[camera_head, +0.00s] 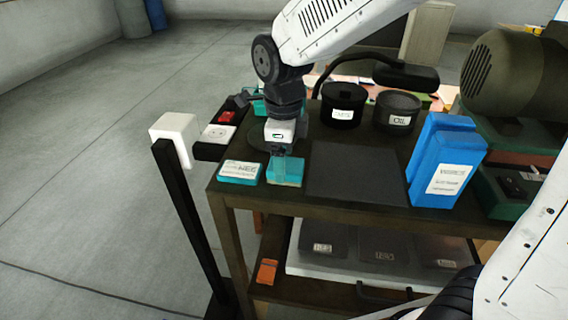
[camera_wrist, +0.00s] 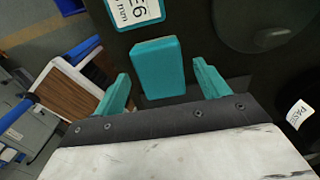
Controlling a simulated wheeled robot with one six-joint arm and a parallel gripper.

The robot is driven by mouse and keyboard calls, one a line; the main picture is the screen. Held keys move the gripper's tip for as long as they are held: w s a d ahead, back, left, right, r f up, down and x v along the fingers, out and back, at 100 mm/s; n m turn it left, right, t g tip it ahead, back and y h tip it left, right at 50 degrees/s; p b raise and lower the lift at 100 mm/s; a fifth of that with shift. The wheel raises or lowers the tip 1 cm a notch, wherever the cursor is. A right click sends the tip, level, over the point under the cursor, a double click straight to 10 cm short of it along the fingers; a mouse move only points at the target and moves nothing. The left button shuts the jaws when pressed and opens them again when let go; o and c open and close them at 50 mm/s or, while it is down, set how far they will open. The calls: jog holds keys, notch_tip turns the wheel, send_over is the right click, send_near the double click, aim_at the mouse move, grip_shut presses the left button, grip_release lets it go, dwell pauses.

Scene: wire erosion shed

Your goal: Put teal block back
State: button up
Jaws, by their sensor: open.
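A plain teal block (camera_head: 287,174) lies on the dark top of the cart (camera_head: 330,208), near its front edge. My gripper (camera_head: 285,158) is right above it, pointing down. In the wrist view the teal block (camera_wrist: 158,67) shows between the teal fingertips of my open gripper (camera_wrist: 161,72), with a gap on each side. Whether the tips reach down beside the block or stay above it, I cannot tell. A second teal block with a white label (camera_head: 240,172) lies just left of it; its labelled face (camera_wrist: 132,9) shows at the wrist view's top.
A black mat (camera_head: 355,174) lies right of the block. Blue boxes (camera_head: 430,150) stand beyond it. A black tin (camera_head: 344,105) and an oil tin (camera_head: 398,112) stand behind. A white-topped black post (camera_head: 185,215) rises left of the cart. A grey motor (camera_head: 510,75) is at right.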

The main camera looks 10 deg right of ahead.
notch_tip(320, 180, up, 10)
dwell(0.3)
jog(key=s+d+f+n, duration=0.1)
jog(key=s+d+n, duration=0.7)
jog(key=s+n, duration=0.2)
jog(key=s+d+f+n+t, duration=0.1)
jog(key=s+d+n, duration=0.7)
jog(key=s+n, duration=0.2)
jog(key=shift+n, duration=1.2)
